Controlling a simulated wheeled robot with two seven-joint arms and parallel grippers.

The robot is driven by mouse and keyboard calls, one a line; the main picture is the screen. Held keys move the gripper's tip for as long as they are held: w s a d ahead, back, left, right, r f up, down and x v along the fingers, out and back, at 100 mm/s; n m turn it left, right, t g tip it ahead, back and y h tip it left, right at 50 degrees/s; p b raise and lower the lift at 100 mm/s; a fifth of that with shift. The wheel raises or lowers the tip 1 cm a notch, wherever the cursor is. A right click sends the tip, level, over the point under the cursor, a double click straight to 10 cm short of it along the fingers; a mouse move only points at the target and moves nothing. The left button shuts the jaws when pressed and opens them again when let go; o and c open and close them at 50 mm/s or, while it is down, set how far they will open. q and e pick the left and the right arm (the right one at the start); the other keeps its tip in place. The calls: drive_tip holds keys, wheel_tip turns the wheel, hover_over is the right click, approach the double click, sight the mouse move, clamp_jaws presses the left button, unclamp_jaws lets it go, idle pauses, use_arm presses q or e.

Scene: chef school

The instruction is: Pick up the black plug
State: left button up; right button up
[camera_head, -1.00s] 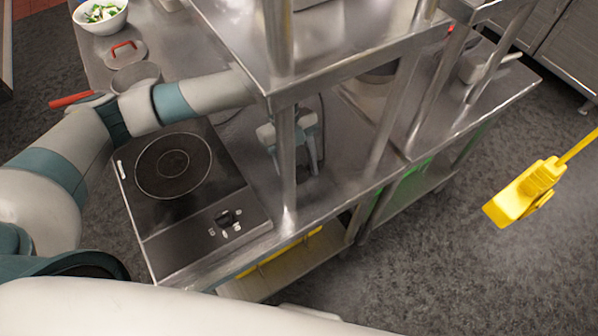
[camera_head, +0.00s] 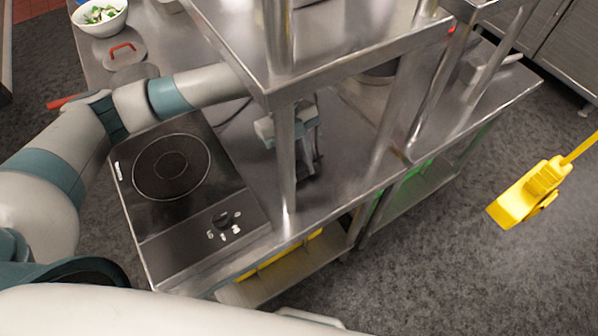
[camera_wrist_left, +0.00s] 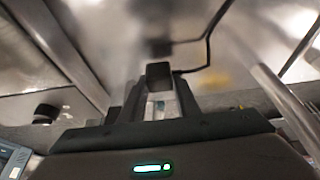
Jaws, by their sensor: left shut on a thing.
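The black plug (camera_wrist_left: 158,73) shows in the left wrist view as a small dark block between the fingertips, with a thin black cord running from it to the right and up. My left gripper (camera_head: 309,163) is shut on it, low over the steel counter (camera_head: 345,165) behind a shelf post. The gripper also shows in the left wrist view (camera_wrist_left: 160,92), one finger on each side of the plug. In the head view the plug is too small and dark to make out clearly. My right gripper is not in view.
A steel shelf (camera_head: 330,45) stands over the counter, and its front post (camera_head: 285,160) partly hides my gripper. A black induction hob (camera_head: 170,195) lies to the left. A pot lid (camera_head: 124,53) and a white bowl (camera_head: 100,28) are at the back left.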

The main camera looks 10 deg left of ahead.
use_arm(q)
drive_tip(key=shift+w+r+b, duration=0.1)
drive_tip(key=shift+r+b, duration=0.3)
drive_tip(key=shift+r, duration=0.1)
drive_tip(key=w+a+b, duration=0.6)
drive_tip(key=w+a, duration=0.5)
drive_tip(key=shift+f+b, duration=0.1)
drive_tip(key=shift+b, duration=0.25)
drive_tip(key=shift+w+a+r, duration=0.2)
drive_tip(key=shift+w+a, duration=0.55)
drive_tip(key=shift+a, duration=0.15)
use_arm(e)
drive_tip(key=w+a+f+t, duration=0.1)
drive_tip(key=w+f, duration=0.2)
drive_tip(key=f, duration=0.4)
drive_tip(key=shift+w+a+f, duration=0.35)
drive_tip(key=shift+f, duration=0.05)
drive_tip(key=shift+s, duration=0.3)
